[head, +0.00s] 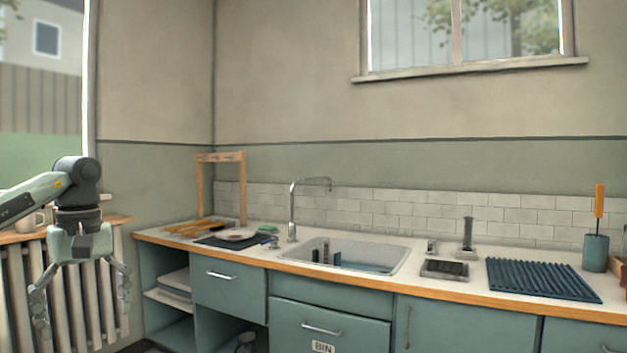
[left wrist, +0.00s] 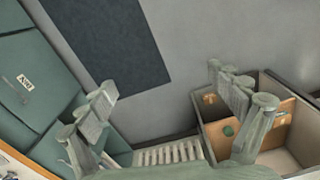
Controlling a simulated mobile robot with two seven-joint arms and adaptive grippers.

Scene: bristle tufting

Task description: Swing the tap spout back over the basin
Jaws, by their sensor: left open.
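The metal tap (head: 293,212) stands upright on the counter at the back left corner of the basin. Its spout (head: 314,182) points to the right in the head view; I cannot tell exactly how far its tip reaches over the basin. The pale basin (head: 399,262) is set into the counter and has some dark and blue items in it. My left gripper (head: 84,306) hangs fingers down at the far left, in front of the radiator, well apart from the tap. It is open and empty; its spread fingers also show in the left wrist view (left wrist: 170,125). My right gripper is not in view.
A wooden frame (head: 201,188) stands left of the tap, by a plate (head: 238,234) and a dark mat. Right of the basin are a ribbed blue drying mat (head: 540,279) and a teal pot (head: 596,254).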

